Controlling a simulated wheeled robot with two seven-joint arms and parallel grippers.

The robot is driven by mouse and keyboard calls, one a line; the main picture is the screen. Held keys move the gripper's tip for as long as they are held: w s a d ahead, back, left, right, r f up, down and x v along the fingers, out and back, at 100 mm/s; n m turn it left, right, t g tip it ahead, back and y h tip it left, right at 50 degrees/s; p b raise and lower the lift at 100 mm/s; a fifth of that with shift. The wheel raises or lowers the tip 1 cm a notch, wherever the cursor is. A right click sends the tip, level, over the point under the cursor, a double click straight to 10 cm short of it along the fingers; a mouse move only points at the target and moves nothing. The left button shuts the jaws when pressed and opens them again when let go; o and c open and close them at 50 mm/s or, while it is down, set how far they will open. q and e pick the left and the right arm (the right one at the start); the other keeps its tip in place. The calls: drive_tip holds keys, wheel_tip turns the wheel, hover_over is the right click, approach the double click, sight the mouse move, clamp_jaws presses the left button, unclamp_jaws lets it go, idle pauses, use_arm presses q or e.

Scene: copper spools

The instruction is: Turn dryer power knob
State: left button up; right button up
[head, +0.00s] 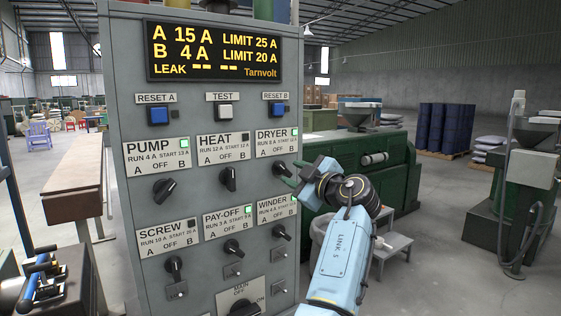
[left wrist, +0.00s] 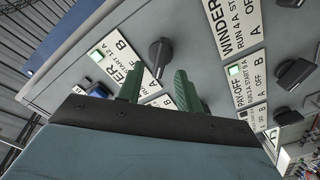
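The dryer knob (head: 282,169) is a black rotary knob on the grey panel, under the DRYER label (head: 275,144), whose small lamp is lit green. Its exact pointing is hard to tell. It also shows in the left wrist view (left wrist: 160,54). My left gripper (head: 297,178) is just right of the knob in the head view. In the left wrist view its two green fingers (left wrist: 160,88) are apart and empty, with the knob a little beyond the tips, roughly between them. No contact shows. My right gripper is not in view.
The winder knob (head: 281,232) sits below, the heat knob (head: 229,179) to the left. The display (head: 214,52) reads A 15 A, limit 25 A, and B 4 A, limit 20 A. The pump, pay-off and winder lamps are green. A green machine (head: 360,160) stands behind my arm.

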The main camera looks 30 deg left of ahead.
sight(285, 170)
use_arm(q)
drive_tip(key=shift+p+x, duration=0.6)
drive_tip(key=shift+x, duration=1.1)
clamp_jaws()
